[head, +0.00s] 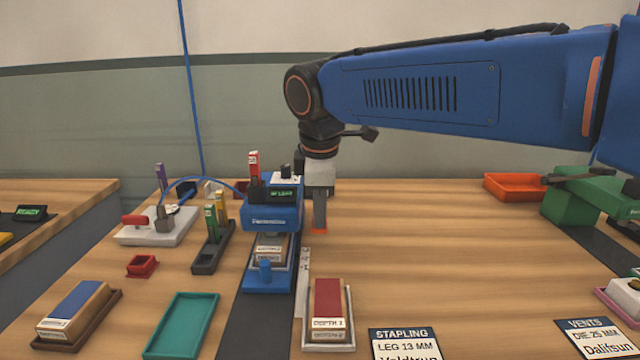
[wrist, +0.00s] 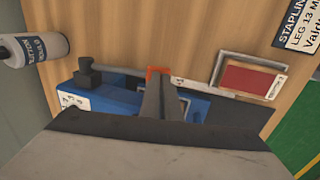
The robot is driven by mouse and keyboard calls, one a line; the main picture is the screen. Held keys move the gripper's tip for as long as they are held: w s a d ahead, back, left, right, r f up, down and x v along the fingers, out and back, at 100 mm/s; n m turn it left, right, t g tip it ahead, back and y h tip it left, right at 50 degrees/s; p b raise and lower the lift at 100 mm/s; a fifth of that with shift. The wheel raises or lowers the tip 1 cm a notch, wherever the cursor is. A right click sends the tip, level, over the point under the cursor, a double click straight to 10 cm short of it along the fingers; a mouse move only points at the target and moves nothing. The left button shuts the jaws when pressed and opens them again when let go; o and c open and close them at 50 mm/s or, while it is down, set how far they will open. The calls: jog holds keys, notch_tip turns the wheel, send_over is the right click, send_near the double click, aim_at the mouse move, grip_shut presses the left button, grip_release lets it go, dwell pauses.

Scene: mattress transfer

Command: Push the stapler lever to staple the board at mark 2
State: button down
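The blue stapler (head: 272,215) stands left of the middle of the table, with a small lit display on top. A board (head: 270,250) with a pale label lies in its lower front part. My gripper (head: 319,222) points down just right of the stapler in the head view, its fingers close together with nothing seen between them. An orange piece (head: 318,231) shows at the fingertips; it also shows in the wrist view (wrist: 154,71). I cannot tell whether it is touched. The mark numbers are too small to read.
A red-topped block (head: 327,300) sits in a tray at the front. A teal tray (head: 181,325) and a blue-topped block (head: 75,306) lie at left. A bottle (wrist: 35,49) shows in the wrist view. The table right of my gripper is largely clear.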

jog(key=shift+s+f, duration=0.1)
jog(key=shift+f, duration=0.15)
jog(key=v, duration=1.4)
jog(key=shift+s, duration=0.4)
jog(key=shift+r, duration=0.15)
